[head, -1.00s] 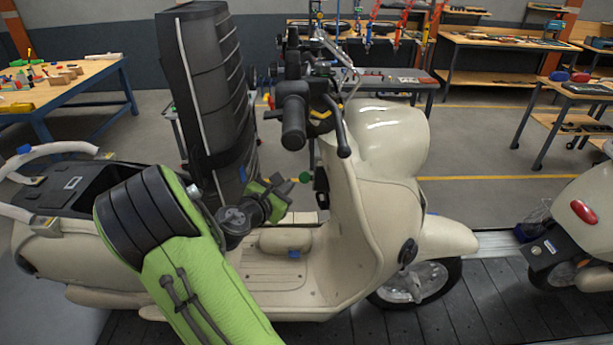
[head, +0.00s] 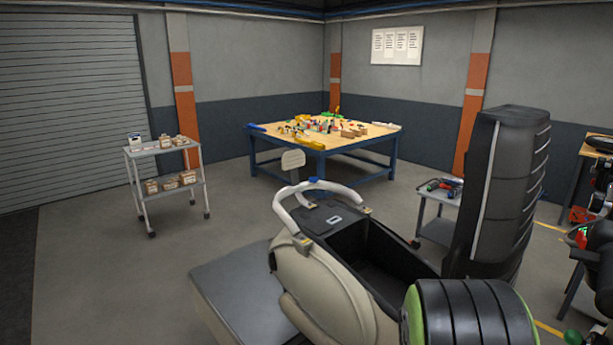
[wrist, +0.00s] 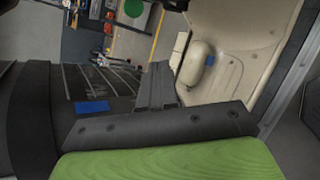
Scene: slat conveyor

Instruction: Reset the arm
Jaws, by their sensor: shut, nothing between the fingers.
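My gripper (wrist: 158,70) shows in the wrist view, its dark fingers together with nothing between them. It is out of sight in the head view, where a black and green part of my arm fills the bottom right. In the wrist view my gripper points past a cream scooter's footboard (wrist: 222,72), apart from it as far as I can tell.
A blue-legged workbench (head: 318,142) with toys and blocks stands at the back. A cart (head: 165,152) with small boxes is at left, and a small tool trolley (head: 432,225) stands behind the scooter. The floor at left is clear. The raised seat is close to my arm.

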